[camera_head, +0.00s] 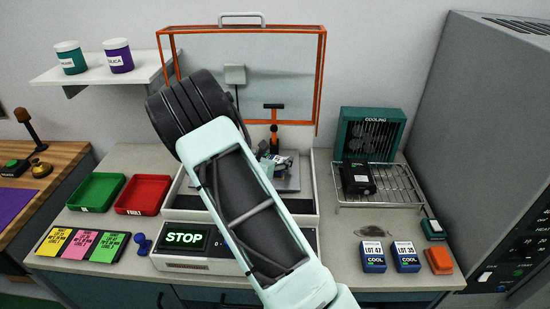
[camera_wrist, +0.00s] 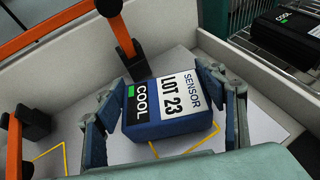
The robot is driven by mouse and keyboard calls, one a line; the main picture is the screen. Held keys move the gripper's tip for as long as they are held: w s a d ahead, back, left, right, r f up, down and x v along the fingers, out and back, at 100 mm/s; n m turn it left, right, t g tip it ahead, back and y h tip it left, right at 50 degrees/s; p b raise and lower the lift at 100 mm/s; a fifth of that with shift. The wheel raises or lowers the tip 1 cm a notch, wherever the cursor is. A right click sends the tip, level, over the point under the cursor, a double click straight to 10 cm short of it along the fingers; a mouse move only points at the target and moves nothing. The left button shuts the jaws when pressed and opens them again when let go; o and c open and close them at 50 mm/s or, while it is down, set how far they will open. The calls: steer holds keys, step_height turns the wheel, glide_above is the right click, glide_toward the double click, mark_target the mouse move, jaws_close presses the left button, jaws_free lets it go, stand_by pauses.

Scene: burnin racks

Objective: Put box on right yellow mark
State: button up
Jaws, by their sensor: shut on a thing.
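My gripper (camera_wrist: 166,112) is shut on a blue box (camera_wrist: 180,126) with a white label reading SENSOR LOT 23 and a black COOL strip. One finger is on each side of it. The box is over the pale plate (camera_wrist: 262,128) inside the white-walled tester; I cannot tell whether it touches the plate. Yellow lines of the right mark (camera_wrist: 206,152) show at the box's near edge, and the box hides the rest. Part of the left yellow mark (camera_wrist: 64,158) shows further left, empty where visible. In the head view my arm mostly hides my gripper (camera_head: 272,160).
The tester's orange-framed clear lid (camera_head: 322,80) stands open behind. An orange post (camera_wrist: 124,42) rises close behind the box. A wire rack (camera_head: 402,187) with a black unit and the cooling fan (camera_head: 370,122) stands right. Two blue boxes (camera_head: 373,257) (camera_head: 406,257) sit front right.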

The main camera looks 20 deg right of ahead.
steer(key=shift+f+b, duration=0.2)
steer(key=shift+b, duration=0.1)
steer(key=o, duration=1.3)
steer(key=shift+r, duration=0.1)
steer(key=shift+c, duration=0.2)
steer(key=shift+r+p, duration=0.3)
steer(key=shift+p, duration=0.15)
steer(key=b+v, duration=0.1)
steer(key=v, duration=1.1)
steer(key=shift+f, duration=0.1)
